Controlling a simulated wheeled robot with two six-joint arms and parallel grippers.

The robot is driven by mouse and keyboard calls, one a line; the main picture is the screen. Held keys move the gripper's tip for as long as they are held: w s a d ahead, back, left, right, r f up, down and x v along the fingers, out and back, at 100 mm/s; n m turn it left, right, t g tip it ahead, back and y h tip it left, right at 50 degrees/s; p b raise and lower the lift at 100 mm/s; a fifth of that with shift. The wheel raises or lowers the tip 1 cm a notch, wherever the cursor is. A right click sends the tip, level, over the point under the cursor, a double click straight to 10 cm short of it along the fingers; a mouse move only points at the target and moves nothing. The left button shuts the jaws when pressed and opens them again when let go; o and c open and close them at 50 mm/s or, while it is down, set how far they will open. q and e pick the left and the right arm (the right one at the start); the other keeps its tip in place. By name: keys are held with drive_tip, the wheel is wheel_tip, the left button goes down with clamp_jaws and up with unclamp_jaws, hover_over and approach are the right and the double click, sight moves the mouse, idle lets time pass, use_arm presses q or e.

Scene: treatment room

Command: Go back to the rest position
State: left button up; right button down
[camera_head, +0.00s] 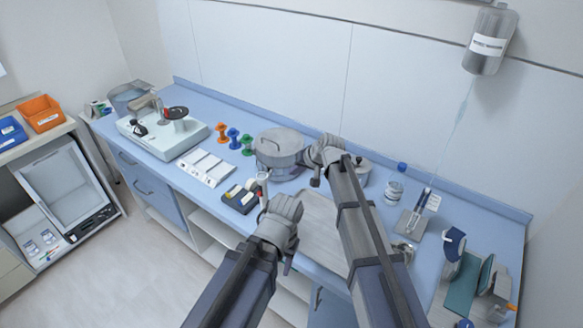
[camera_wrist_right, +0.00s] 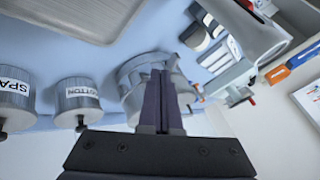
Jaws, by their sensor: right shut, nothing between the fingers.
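My right gripper (camera_head: 311,157) is beside the lidded metal pot (camera_head: 278,148) at the back of the blue counter. In the right wrist view its two dark fingers (camera_wrist_right: 161,85) are pressed together with nothing between them, in front of a round metal vessel (camera_wrist_right: 135,75). My left gripper (camera_head: 263,188) is lower, near the counter's front edge, close to a small black box (camera_head: 240,198). Its fingers are mostly hidden by its own wrist, so whether it is open or shut does not show.
A grey tray (camera_head: 318,218) lies under my arms. Labelled canisters, a cotton one (camera_wrist_right: 77,96) among them, stand nearby. A white device (camera_head: 165,135) and coloured spools (camera_head: 233,138) stand left. A glass jar (camera_head: 394,191) and a hanging bottle (camera_head: 490,42) are right.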

idle(0.4)
drive_tip(key=s+d+f+n+g+h, duration=0.1)
drive_tip(key=s+d+h, duration=0.1)
drive_tip(key=s, duration=0.8)
drive_tip(key=s+d+f+n+g+h, duration=0.1)
drive_tip(key=s+d, duration=0.3)
drive_tip(key=s, duration=0.7)
drive_tip(key=s+d+f+n+g+h, duration=0.1)
drive_tip(key=s+d+f+g+h, duration=0.1)
drive_tip(key=s, duration=0.9)
drive_tip(key=shift+s+d+f+g+h, duration=0.25)
drive_tip(key=shift+d+g+h, duration=0.15)
drive_tip(key=shift+g+h, duration=0.3)
